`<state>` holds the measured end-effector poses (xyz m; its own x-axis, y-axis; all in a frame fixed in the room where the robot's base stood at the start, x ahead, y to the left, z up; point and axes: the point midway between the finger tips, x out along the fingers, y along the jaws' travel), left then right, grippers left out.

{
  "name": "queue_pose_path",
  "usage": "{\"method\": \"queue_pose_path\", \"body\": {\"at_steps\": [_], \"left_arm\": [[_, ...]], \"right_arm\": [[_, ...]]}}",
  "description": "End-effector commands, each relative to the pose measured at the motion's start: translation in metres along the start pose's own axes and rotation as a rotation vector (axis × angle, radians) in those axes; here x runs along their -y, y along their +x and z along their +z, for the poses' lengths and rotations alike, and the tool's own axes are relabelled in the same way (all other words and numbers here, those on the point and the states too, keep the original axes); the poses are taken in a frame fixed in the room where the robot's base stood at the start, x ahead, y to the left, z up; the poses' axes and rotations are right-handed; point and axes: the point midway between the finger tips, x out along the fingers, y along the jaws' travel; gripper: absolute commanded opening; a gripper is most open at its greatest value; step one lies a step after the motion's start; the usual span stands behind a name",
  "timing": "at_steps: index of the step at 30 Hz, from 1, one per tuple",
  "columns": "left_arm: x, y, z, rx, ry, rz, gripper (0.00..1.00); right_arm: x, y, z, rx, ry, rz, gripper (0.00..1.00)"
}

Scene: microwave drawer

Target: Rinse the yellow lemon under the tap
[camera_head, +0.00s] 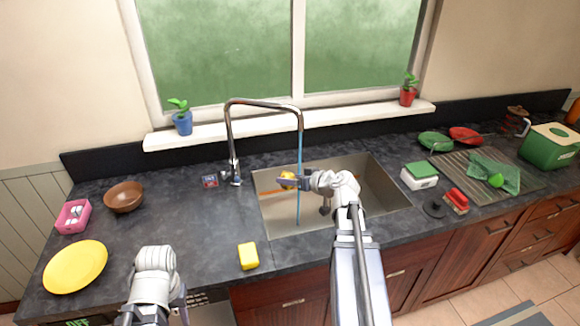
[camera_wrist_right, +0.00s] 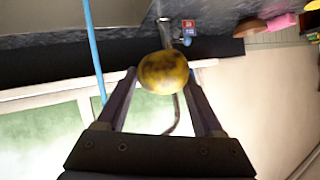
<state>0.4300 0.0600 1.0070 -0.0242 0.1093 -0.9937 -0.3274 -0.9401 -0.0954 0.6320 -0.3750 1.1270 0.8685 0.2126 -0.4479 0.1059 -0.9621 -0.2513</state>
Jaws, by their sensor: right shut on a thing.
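The yellow lemon (camera_head: 287,180), with dark patches on its skin, is held over the sink (camera_head: 372,192). My right gripper (camera_head: 291,181) is shut on it; the right wrist view shows the lemon (camera_wrist_right: 163,72) between the fingertips. The tap (camera_head: 232,150) arches over the sink's left part, and a thin blue water stream (camera_head: 299,150) falls from its spout. In the right wrist view the stream (camera_wrist_right: 95,55) passes to the left of the lemon, with a gap between them. My left arm shows at the lower left; its fingers are out of view.
A yellow plate (camera_head: 75,267), brown bowl (camera_head: 124,197) and pink holder (camera_head: 73,216) stand at the left. A green-and-white box (camera_head: 420,175), a red brush (camera_head: 456,201) and a drying rack (camera_head: 530,182) are at the right.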

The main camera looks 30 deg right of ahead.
Motion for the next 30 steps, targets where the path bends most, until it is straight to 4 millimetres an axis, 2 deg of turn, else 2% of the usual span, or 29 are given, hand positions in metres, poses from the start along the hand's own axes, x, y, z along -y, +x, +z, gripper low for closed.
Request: {"method": "queue_pose_path", "body": {"at_steps": [1, 6, 17, 30], "left_arm": [[0.002, -0.019, 0.001, 0.000, 0.000, 0.000, 0.45], [0.002, -0.024, 0.001, 0.000, 0.001, 0.000, 0.45], [0.002, -0.020, 0.001, 0.000, 0.001, 0.000, 0.45], [0.001, -0.012, 0.001, 0.000, 0.000, 0.000, 0.45]], "right_arm": [[0.017, -0.018, -0.008, 0.000, 0.000, 0.000, 0.09], [0.027, -0.025, -0.007, -0.001, 0.001, 0.000, 0.09], [0.018, -0.019, -0.008, -0.001, 0.001, 0.001, 0.09], [-0.015, -0.001, -0.018, 0.000, 0.000, 0.001, 0.09]]}}
